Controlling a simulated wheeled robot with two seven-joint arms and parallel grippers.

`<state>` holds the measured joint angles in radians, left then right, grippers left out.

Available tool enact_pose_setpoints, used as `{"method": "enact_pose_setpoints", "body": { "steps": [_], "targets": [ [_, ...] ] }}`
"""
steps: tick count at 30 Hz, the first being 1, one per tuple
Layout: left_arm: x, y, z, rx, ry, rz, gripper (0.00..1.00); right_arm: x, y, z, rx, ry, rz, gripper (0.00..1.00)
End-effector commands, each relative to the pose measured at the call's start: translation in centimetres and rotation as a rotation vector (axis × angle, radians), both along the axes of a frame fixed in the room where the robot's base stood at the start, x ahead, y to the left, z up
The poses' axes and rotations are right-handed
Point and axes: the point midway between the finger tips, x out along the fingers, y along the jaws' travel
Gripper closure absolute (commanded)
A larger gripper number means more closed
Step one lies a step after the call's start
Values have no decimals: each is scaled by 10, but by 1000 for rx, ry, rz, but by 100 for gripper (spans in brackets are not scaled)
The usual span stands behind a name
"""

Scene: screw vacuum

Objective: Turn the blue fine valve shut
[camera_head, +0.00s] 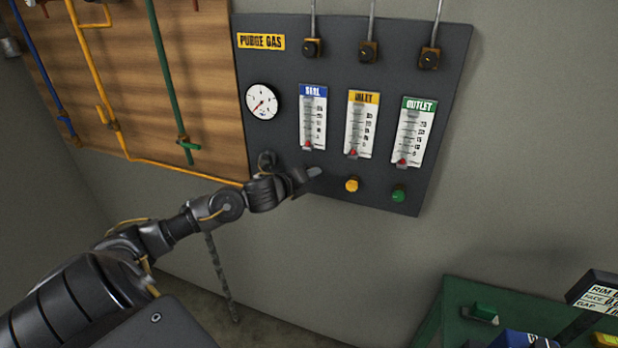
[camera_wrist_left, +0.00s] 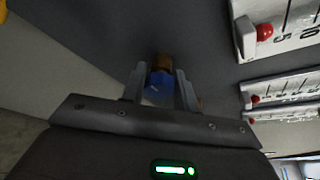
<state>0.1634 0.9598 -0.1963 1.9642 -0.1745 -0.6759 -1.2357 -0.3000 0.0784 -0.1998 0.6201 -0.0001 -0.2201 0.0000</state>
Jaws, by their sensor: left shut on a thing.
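The blue fine valve (camera_wrist_left: 160,82) shows in the left wrist view as a small blue knob on a brass stem, set in the dark panel. My left gripper (camera_wrist_left: 160,88) has its two fingers on either side of the knob and is shut on it. In the head view my left gripper (camera_head: 312,172) is at the panel below the blue-labelled flow meter (camera_head: 313,117); the blue knob is hidden there. My right gripper is not in view.
The purge gas panel (camera_head: 340,70) also carries a yellow knob (camera_head: 351,185), a green knob (camera_head: 398,193), a round gauge (camera_head: 262,101), and yellow-labelled (camera_head: 360,125) and green-labelled (camera_head: 409,132) flow meters. A green table (camera_head: 455,300) with several items stands at lower right.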

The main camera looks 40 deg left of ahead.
Motion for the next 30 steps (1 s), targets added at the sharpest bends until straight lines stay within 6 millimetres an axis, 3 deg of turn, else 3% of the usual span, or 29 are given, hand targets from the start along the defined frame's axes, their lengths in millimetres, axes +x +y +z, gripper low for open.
{"method": "enact_pose_setpoints", "body": {
  "steps": [14, 15, 20, 30],
  "targets": [
    [0, -1, -2, 16, 9, -2, 93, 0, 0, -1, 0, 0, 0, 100],
    [0, -1, -2, 15, 9, -3, 69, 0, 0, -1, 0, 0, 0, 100],
    [0, 0, -1, 15, 8, -2, 48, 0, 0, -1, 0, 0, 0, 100],
    [-3, 0, 0, 16, 7, 0, 48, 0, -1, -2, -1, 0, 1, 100]
  ]
}}
